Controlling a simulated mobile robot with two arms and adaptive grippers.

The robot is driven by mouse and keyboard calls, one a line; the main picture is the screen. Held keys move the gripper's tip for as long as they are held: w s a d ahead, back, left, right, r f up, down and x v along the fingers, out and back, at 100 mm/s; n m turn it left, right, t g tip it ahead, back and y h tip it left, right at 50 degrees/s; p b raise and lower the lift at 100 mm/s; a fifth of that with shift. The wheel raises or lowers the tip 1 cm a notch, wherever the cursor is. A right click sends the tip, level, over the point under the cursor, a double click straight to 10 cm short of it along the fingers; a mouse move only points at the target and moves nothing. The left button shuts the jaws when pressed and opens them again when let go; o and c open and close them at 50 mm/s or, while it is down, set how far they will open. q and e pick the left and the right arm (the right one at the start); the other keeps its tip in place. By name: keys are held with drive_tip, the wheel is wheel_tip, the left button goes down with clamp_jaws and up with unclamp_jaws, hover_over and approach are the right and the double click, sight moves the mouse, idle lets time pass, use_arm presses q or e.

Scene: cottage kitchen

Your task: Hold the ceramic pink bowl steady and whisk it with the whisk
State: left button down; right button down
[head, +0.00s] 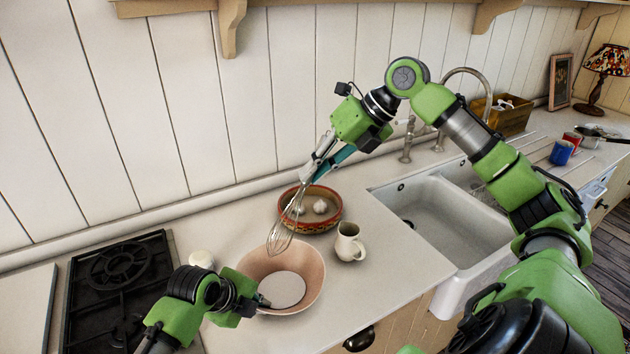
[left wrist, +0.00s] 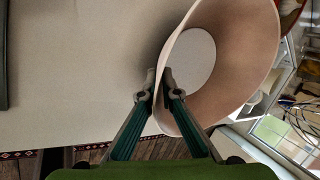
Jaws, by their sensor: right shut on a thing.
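The ceramic pink bowl (head: 308,255) stands near the counter's front edge. It looks empty inside. My left gripper (head: 262,300) is at its lower left rim. In the left wrist view the fingers of my left gripper (left wrist: 158,93) pinch the wall of the pink bowl (left wrist: 240,85), one finger inside and one outside. My right gripper (head: 322,157) is shut on the handle of the whisk (head: 283,232) above the counter. The whisk points down and left; its wire end overlaps the bowl's back rim in the picture. Its height above the bowl is hard to tell.
A patterned brown dish (head: 332,222) with garlic bulbs stands behind the bowl. A white mug (head: 348,242) is close on its right. A black stove (head: 115,285) lies left, a sink (head: 450,225) right. A small white object (head: 201,259) sits behind my left gripper.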

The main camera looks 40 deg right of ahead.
use_arm(q)
drive_tip(key=c, duration=2.2)
unclamp_jaws()
drive_tip(key=shift+r, duration=0.1)
drive_tip(key=v, duration=1.1)
drive_tip(key=shift+a+r, duration=0.2)
drive_tip(key=shift+r, duration=0.15)
